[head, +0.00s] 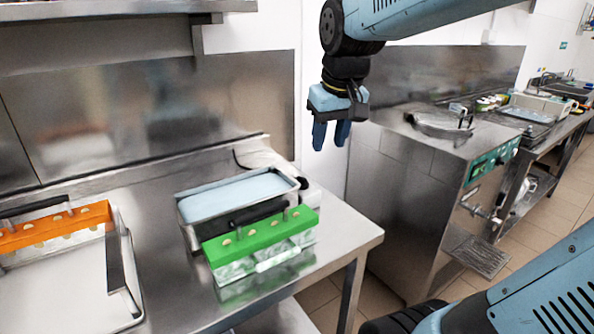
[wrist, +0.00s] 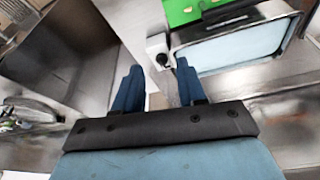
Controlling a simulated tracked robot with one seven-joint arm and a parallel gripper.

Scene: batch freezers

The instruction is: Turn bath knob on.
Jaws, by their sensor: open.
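The bath (head: 187,212) is a metal basin of pale blue liquid on the steel table. It also shows at the upper right of the wrist view (wrist: 181,50). A small white box (head: 311,194) sits at its right end, partly hidden behind the green holder in the head view. In the wrist view, a dark round knob (wrist: 162,59) shows on this white box (wrist: 153,43). My gripper (head: 331,141) is open and empty, pointing down above and beyond the box, to the right of the bath. In the wrist view the knob lies just past the gap between my fingertips (wrist: 158,74).
A green mould holder (head: 262,232) stands in front of the bath. An orange one (head: 50,230) is in a tray (head: 130,275) at the left. A steel freezer with a green control panel (head: 492,160) stands at the right. A steel wall panel (head: 150,115) backs the table.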

